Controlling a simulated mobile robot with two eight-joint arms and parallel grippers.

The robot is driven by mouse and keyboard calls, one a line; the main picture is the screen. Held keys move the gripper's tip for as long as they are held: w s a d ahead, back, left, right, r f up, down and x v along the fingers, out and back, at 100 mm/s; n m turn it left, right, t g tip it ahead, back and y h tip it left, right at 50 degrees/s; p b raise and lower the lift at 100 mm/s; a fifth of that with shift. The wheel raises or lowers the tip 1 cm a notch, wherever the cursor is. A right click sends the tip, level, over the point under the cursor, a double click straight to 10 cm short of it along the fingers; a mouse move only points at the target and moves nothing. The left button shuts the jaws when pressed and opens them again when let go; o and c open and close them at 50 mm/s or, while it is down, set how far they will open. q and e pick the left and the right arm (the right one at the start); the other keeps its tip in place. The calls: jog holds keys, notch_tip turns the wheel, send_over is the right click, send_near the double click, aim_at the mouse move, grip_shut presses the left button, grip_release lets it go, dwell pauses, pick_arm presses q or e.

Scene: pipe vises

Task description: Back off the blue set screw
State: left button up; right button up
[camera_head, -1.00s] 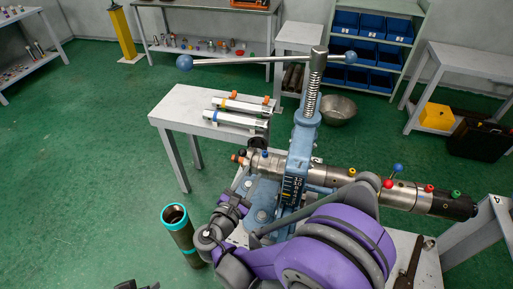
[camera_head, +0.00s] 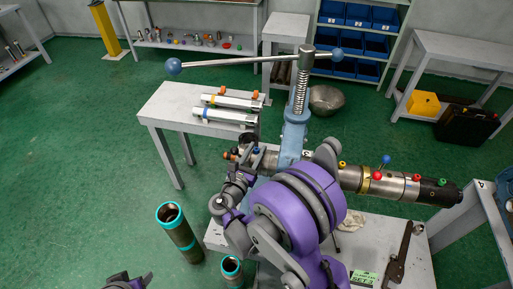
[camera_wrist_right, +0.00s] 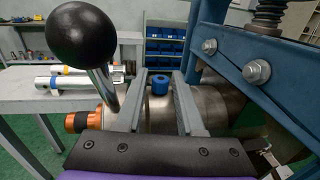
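The blue set screw (camera_wrist_right: 160,83) stands up from the steel pipe fitting (camera_wrist_right: 215,105) in the right wrist view. My right gripper (camera_wrist_right: 161,88) is open, with one finger on each side of the screw and visible gaps between. In the head view the right gripper (camera_head: 244,165) is at the left end of the pipe assembly (camera_head: 351,178), beside the blue screw (camera_head: 256,150). The assembly runs through a blue vise (camera_head: 292,133) with a long ball-ended handle (camera_head: 245,61). My left gripper (camera_head: 130,281) shows only partly at the bottom edge; its opening is unclear.
A black ball lever (camera_wrist_right: 82,35) stands close left of the right fingers, above an orange knurled end (camera_wrist_right: 78,121). The blue vise frame (camera_wrist_right: 250,60) is close on the right. Teal-rimmed pipes (camera_head: 180,232) stand on the floor. A table (camera_head: 165,108) behind holds two white tubes.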

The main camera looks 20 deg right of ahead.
jog(key=shift+w+d, duration=0.2)
jog(key=shift+d, duration=0.05)
grip_shut()
jog(key=shift+s+f+n+t+y+b, duration=0.1)
jog(key=shift+n+t+y+b, duration=0.5)
jog(key=shift+n+t+y, duration=1)
jog(key=shift+y, duration=0.4)
